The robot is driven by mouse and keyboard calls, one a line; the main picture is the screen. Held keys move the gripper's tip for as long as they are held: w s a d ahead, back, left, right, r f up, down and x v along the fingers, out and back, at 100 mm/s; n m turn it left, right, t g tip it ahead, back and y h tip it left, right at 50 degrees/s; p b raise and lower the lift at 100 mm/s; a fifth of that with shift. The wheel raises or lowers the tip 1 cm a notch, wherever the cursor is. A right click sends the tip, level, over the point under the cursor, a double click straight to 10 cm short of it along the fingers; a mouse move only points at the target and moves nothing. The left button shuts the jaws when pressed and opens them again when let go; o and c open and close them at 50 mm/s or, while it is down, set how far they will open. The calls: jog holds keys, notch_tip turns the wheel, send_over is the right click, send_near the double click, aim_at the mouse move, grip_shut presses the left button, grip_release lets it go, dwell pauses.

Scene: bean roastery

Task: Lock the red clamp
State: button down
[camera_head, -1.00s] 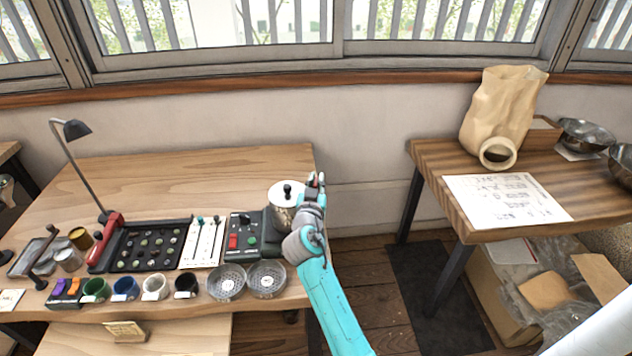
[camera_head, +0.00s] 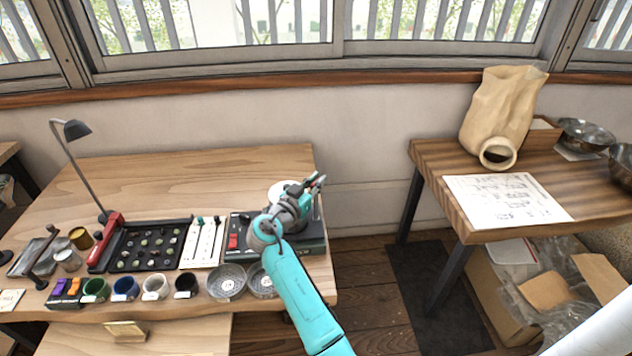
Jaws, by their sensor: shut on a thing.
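My gripper (camera_head: 317,183) is at the right end of the near table, over the black machine (camera_head: 312,238) and in front of the white-lidded canister (camera_head: 279,189). Its fingers point up and right and are shut on a small part by the canister. The fingers hide that part, and I cannot tell whether it is the red clamp. The machine's red switch (camera_head: 233,241) shows left of my arm. A red fitting (camera_head: 106,238) stands by the lamp at the left; I cannot make out a clamp there.
A bean tray (camera_head: 122,266), a slider panel (camera_head: 202,243), several cups and two mesh dishes (camera_head: 227,283) crowd the table left of my arm. The table's back is clear. A second table (camera_head: 430,152) with a paper bag (camera_head: 503,118) stands right, across a gap.

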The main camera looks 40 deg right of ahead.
jog(key=c, duration=1.2)
grip_release()
jog(key=shift+o, duration=0.2)
jog(key=v, duration=1.2)
